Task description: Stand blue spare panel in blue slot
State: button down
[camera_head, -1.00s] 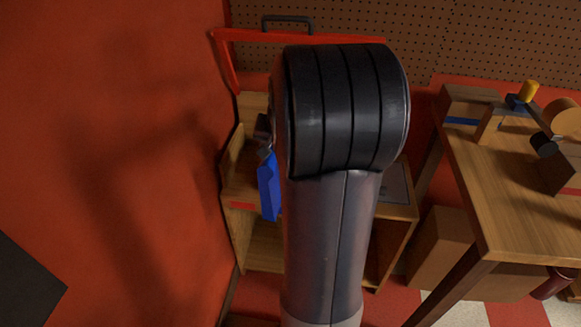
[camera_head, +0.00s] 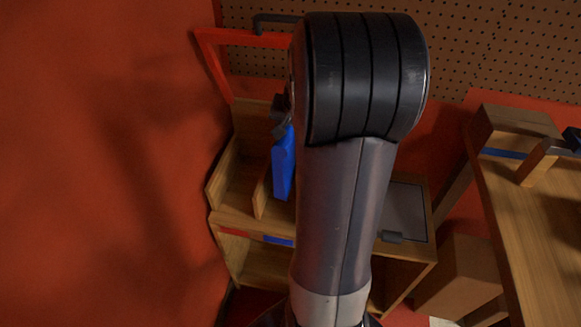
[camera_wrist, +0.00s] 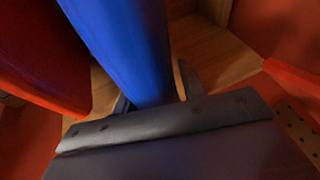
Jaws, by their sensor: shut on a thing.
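The blue spare panel (camera_head: 283,164) hangs upright below my gripper (camera_head: 281,128), just left of my arm in the head view. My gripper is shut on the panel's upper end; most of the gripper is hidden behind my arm. In the wrist view the blue panel (camera_wrist: 130,45) runs up from between the fingers (camera_wrist: 150,100). A blue mark (camera_head: 279,241) sits on the front edge of the wooden rack, below the panel and beside a red mark (camera_head: 234,232). I cannot tell whether the panel touches the rack.
The wooden rack (camera_head: 230,208) has upright dividers and a lower shelf. A red wall (camera_head: 110,160) stands close on its left. A red frame (camera_head: 240,38) and pegboard are behind. A wooden table (camera_head: 530,230) stands at right; a grey plate (camera_head: 403,210) lies on the rack's right side.

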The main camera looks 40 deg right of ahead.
aim_at(283, 152)
notch_tip(283, 152, down, 8)
jog(key=shift+r+b, duration=0.1)
jog(key=shift+b, duration=0.6)
jog(key=shift+f, duration=0.2)
jog(key=c, duration=0.8)
grip_release()
jog(key=shift+c, duration=0.2)
jog(key=shift+r, duration=0.15)
jog(key=shift+r, duration=0.2)
jog(key=p+v, duration=0.2)
jog(key=v, duration=0.9)
jog(key=shift+s+r, duration=0.25)
